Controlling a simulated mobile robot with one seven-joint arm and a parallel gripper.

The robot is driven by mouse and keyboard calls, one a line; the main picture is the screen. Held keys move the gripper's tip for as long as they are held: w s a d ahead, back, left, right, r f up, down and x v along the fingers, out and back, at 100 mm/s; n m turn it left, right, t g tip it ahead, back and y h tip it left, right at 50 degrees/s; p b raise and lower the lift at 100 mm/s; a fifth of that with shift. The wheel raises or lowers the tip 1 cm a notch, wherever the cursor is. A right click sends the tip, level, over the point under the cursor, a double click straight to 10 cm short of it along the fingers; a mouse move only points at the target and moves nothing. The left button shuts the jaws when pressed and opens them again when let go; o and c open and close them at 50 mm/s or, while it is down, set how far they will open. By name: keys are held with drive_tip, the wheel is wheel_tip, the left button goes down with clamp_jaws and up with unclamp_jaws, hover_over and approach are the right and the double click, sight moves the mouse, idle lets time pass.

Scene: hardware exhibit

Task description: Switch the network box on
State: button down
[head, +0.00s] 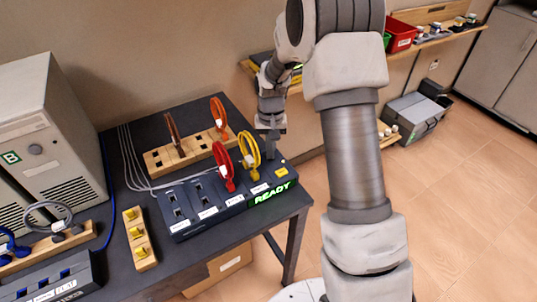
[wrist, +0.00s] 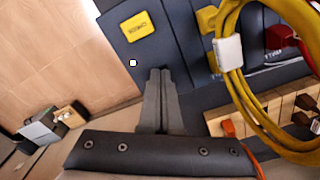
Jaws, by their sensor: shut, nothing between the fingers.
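The dark blue network box (head: 236,199) lies on the black table, with a green lit READY display (head: 272,193) on its front. A red cable (head: 224,168) and a yellow cable (head: 250,150) are plugged into its top; sockets at its left end look empty. I cannot tell whether the tips touch the box.
A wooden rack (head: 190,150) with orange and brown cables stands behind the box. A wooden strip with yellow plugs (head: 139,238) lies left of it. A beige computer case (head: 45,140) stands at far left. The yellow cable loop rises close beside my fingers.

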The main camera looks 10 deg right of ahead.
drive_tip(key=shift+r+p, duration=2.15)
drive_tip(key=shift+r, duration=1.25)
drive_tip(key=s+r+n+t, duration=0.1)
drive_tip(key=s+r, duration=0.3)
drive_tip(key=r, duration=0.4)
drive_tip(key=s+r+t, duration=0.1)
drive_tip(key=s+r, duration=0.4)
drive_tip(key=r, duration=0.3)
drive_tip(key=s+r+t, duration=0.1)
drive_tip(key=s+r, duration=0.2)
drive_tip(key=s, duration=0.6)
drive_tip(key=s+r+n+t, duration=0.1)
drive_tip(key=s+r+t, duration=0.1)
drive_tip(key=s, duration=0.7)
drive_tip(key=shift+r+t, duration=0.3)
drive_tip(key=shift+r, duration=0.5)
